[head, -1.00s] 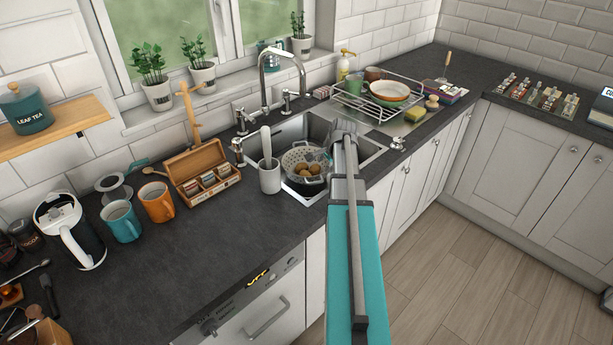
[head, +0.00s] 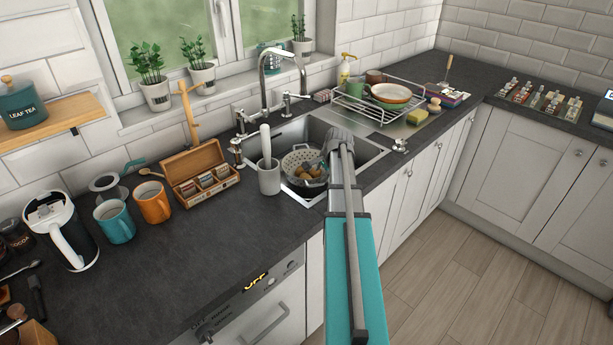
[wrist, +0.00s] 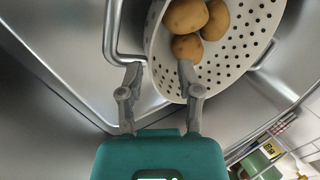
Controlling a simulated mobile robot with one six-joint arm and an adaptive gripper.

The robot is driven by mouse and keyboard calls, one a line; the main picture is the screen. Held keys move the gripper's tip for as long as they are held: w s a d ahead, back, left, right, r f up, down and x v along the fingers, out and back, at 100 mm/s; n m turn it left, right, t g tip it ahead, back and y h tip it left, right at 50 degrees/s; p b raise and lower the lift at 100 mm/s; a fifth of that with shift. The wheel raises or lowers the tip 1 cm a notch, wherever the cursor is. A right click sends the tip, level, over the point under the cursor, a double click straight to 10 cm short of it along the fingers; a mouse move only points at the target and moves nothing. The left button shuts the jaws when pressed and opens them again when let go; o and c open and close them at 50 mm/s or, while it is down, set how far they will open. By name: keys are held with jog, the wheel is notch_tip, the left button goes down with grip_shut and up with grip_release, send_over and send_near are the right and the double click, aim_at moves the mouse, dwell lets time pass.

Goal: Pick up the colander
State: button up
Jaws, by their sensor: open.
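The colander (head: 292,164) sits in the sink, a pale bowl with dark round holes, and holds several potatoes. In the wrist view the colander (wrist: 228,62) fills the upper middle, with the potatoes (wrist: 187,17) inside it. My gripper (wrist: 158,72) is open, its two grey fingers pointing at the colander's near rim. The right fingertip overlaps the rim in the picture, and the left one is beside it near a metal bar; I cannot tell whether either touches. In the head view my arm hides the right part of the colander and most of the gripper.
The sink (head: 318,130) walls stand close around the colander. A grey utensil crock (head: 269,178) stands at the sink's left edge, and the tap (head: 264,75) rises behind. A dish rack (head: 378,103) with crockery is right of the basin.

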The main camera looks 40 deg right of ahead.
aim_at(319, 178)
jog(key=shift+f, duration=0.1)
jog(key=b+x, duration=0.3)
jog(key=shift+s+d, duration=0.1)
jog(key=shift+s, duration=0.05)
jog(key=shift+b+x, duration=0.95)
jog(key=shift+x, duration=0.15)
grip_shut()
